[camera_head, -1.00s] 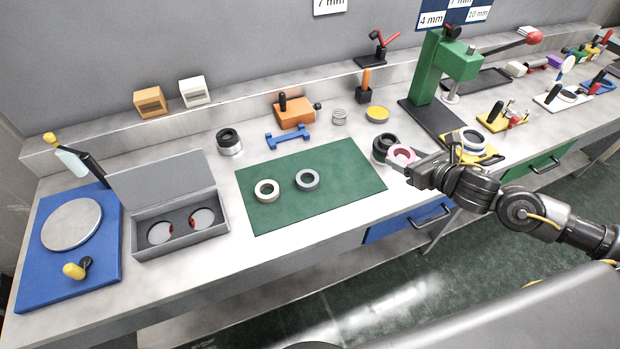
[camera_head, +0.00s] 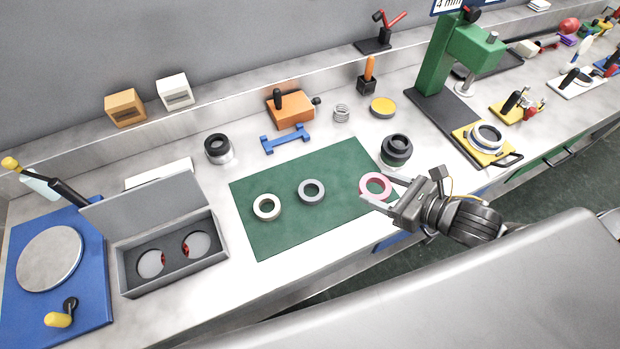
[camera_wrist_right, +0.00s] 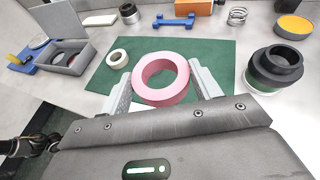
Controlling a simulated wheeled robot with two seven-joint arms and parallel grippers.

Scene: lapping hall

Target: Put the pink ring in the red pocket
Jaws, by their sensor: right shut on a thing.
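My right gripper (camera_head: 378,190) is shut on the pink ring (camera_head: 364,189) and holds it over the right end of the green mat (camera_head: 330,220). In the right wrist view, the pink ring (camera_wrist_right: 162,98) sits between the two pale fingers, its hole facing up toward the camera. An open grey box (camera_head: 172,278) stands left of the mat, well away from the gripper. My left gripper is out of view.
A white ring (camera_head: 257,211) and a grey ring (camera_head: 303,194) lie on the mat. A black stepped part (camera_head: 396,152) stands close behind the gripper. The box's raised lid (camera_head: 140,215) stands at its back. Clear bench lies between mat and box.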

